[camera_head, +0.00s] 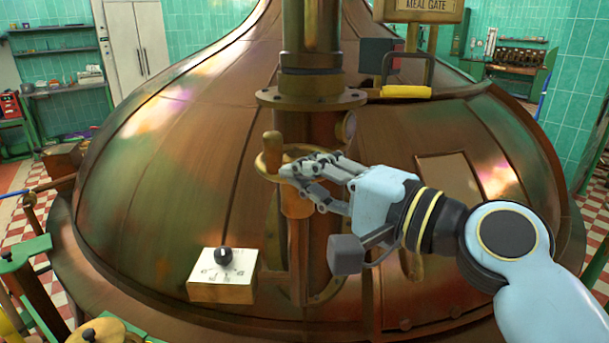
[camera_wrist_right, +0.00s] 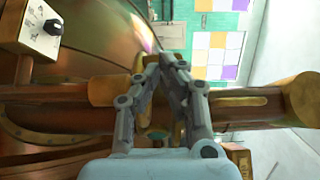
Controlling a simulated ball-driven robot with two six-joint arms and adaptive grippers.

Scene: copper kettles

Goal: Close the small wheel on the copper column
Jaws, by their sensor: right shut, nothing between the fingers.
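The small brass wheel (camera_head: 261,164) sits low on the front of the copper column (camera_head: 319,128), with an upright handle (camera_head: 271,144) on its rim. My right gripper (camera_head: 287,171) reaches in from the right, its fingertips at the wheel's right side and covering part of it. I cannot tell whether they touch it. In the right wrist view, the fingers of this gripper (camera_wrist_right: 161,62) come together at their tips with nothing held; brass parts show behind them. My left gripper is out of view.
A dial box (camera_head: 222,290) stands out from the kettle (camera_head: 160,190) at lower left. A yellow-gripped lever (camera_head: 405,92) and the "meal gate" sign (camera_head: 423,9) are at upper right. The kettle surface left of the wheel is clear.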

